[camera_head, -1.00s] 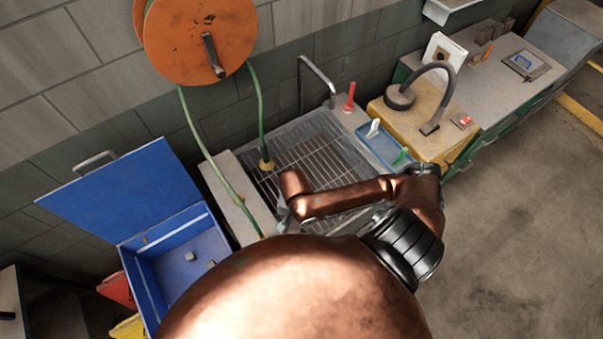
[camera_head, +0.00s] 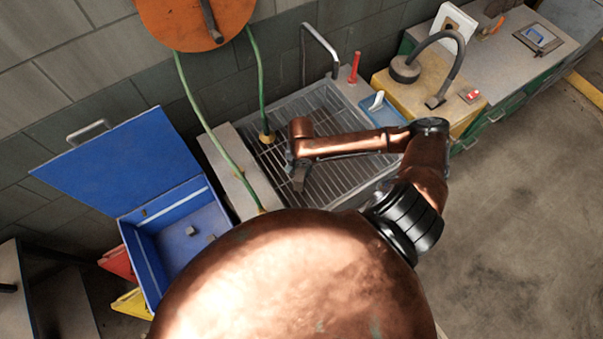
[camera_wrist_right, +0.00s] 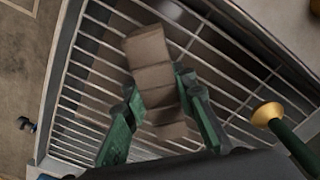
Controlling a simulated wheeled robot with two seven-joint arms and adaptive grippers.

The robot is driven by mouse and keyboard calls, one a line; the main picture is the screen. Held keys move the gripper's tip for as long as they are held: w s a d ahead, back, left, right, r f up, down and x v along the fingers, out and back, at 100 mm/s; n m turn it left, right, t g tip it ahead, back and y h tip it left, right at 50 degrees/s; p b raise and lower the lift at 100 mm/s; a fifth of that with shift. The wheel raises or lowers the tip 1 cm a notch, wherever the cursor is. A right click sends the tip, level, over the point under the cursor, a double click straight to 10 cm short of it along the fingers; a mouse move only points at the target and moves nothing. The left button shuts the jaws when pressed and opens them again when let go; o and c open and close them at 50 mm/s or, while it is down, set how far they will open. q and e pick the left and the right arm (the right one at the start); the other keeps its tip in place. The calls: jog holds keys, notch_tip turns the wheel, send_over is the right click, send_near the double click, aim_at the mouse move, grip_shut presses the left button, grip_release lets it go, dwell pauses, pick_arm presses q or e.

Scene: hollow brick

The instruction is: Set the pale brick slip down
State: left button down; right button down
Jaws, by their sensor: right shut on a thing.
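The brick slip (camera_wrist_right: 150,75) is a flat, grooved, grey-brown piece in the right wrist view. My right gripper (camera_wrist_right: 158,95) has its green fingers shut on either side of it. Behind the slip lies a metal grate (camera_wrist_right: 85,105). In the head view, my right gripper (camera_head: 299,172) hangs over the left-middle part of the grate (camera_head: 345,180). The slip is small and dark there, hard to tell from the fingers. Whether the slip touches the grate is unclear. My left gripper is not in view.
A green hose (camera_head: 217,145) with a brass end runs along the grate's left side. An open blue box (camera_head: 150,265) stands left. A blue tray (camera_head: 383,108) and a yellow block (camera_head: 450,118) with a black hose lie right of the grate. The grate's right part is free.

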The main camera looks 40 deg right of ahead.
jog(key=shift+f, duration=1.4)
jog(key=shift+f+p, duration=0.1)
jog(key=shift+p, duration=0.2)
jog(key=c, duration=1.6)
grip_release()
notch_tip(320, 180, up, 12)
jog(key=shift+r+b, duration=0.1)
jog(key=shift+b, duration=0.3)
